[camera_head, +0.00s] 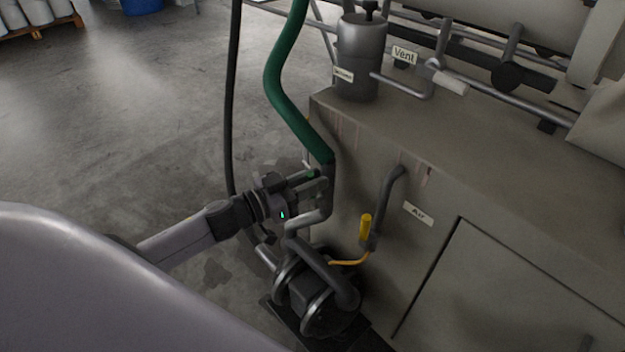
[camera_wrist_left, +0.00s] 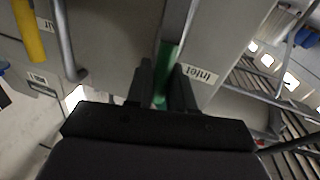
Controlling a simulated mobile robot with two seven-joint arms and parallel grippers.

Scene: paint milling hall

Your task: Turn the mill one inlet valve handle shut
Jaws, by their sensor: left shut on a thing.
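My left gripper (camera_head: 312,184) reaches from the left to the pipe fitting at the lower end of the green hose, at the left end of the mill cabinet. Its fingers are closed on the green inlet valve handle (camera_head: 311,173), which they largely hide. In the left wrist view, green shows between the two fingers (camera_wrist_left: 164,88), beside a white label reading "Inlet" (camera_wrist_left: 200,74). The handle's exact angle to the pipe is hard to tell. My right gripper is not in view.
The green hose (camera_head: 283,90) and a dark cable (camera_head: 231,110) hang near my arm. A pump (camera_head: 315,290) sits below the gripper. A yellow-handled air valve (camera_head: 365,226) is to the right on the cabinet (camera_head: 500,210). Open floor (camera_head: 130,120) lies to the left.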

